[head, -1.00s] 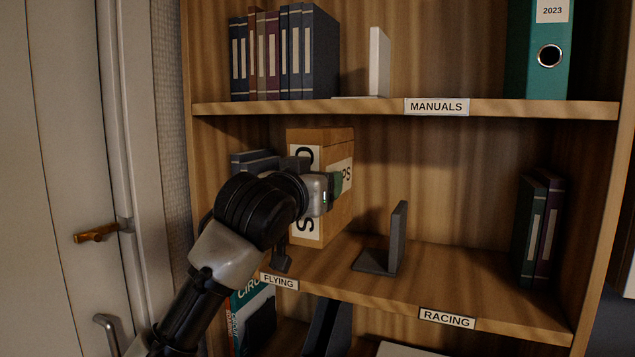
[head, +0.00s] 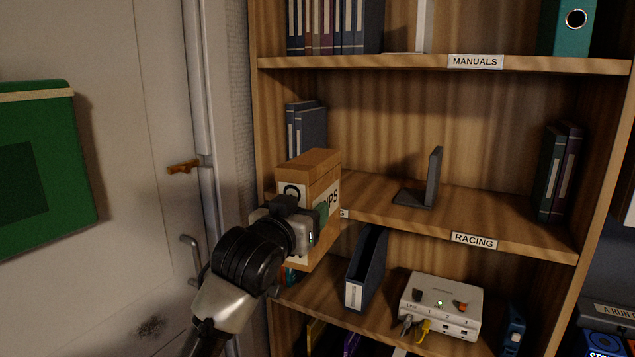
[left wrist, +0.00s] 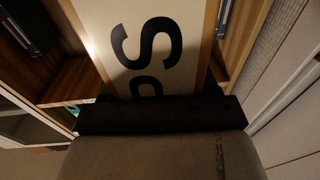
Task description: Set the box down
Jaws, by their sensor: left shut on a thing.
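The box (head: 323,166) is brown with white lettered labels, partly hidden by my left gripper. My left gripper (head: 312,225) is shut on the box and holds it upright in front of the bookcase, by the left end of the middle shelf (head: 480,208). In the left wrist view the box's white label (left wrist: 158,45) with big black letters fills the middle, beyond the dark gripper body. The box's bottom overlaps the view of the lower shelf; I cannot tell its exact distance from the shelf edges. My right gripper is not in view.
Below are a blue magazine file (head: 367,270) and a white device (head: 440,305). A door with a handle (head: 184,167) is at left.

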